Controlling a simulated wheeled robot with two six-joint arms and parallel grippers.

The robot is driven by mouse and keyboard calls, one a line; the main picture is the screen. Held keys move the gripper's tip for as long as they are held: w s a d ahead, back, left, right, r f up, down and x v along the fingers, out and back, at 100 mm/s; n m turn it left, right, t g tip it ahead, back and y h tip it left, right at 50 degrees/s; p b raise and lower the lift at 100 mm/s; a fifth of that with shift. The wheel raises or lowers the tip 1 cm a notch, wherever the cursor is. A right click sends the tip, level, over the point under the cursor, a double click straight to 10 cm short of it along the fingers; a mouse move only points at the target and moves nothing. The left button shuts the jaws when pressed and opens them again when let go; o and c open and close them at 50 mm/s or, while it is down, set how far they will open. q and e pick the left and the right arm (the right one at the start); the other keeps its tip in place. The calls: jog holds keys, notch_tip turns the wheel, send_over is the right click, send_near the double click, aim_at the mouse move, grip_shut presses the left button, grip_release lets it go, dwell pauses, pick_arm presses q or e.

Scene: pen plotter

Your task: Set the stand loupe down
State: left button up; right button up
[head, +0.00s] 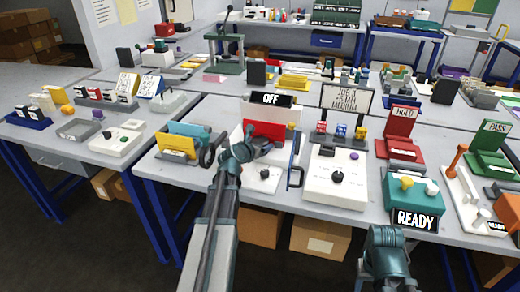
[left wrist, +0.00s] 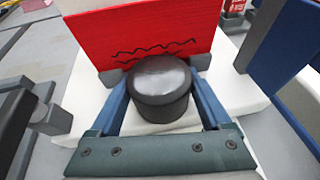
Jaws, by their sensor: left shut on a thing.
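The stand loupe (left wrist: 160,82) is a short dark grey cylinder with a pale, glassy round top. My left gripper (left wrist: 162,100) is shut on it, with one blue finger on each side. In the left wrist view the loupe is upright in front of a red panel (left wrist: 145,35) with a black wavy line, over a white surface (left wrist: 85,90). I cannot tell whether its base touches that surface. In the head view my left gripper (head: 262,148) is in front of the red panel (head: 270,131) and mostly hides the loupe. My right gripper's jaws do not show.
The white machine carries an OFF sign (head: 270,98). Close by stand a black ring-shaped part (head: 207,156), a yellow holder (head: 177,147) and a dark blue upright handle (head: 295,177). A white box with a black knob (head: 336,177) is to the right.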

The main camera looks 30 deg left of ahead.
pick_arm(q)
jog(key=shift+f, duration=0.1)
jog(key=o, duration=1.1)
jog(key=shift+s+r, duration=0.3)
jog(key=shift+r, duration=0.05)
jog(key=p+v, duration=0.4)
jog(key=v, duration=0.7)
jog(key=shift+s+p, duration=0.2)
jog(key=shift+p, duration=0.1)
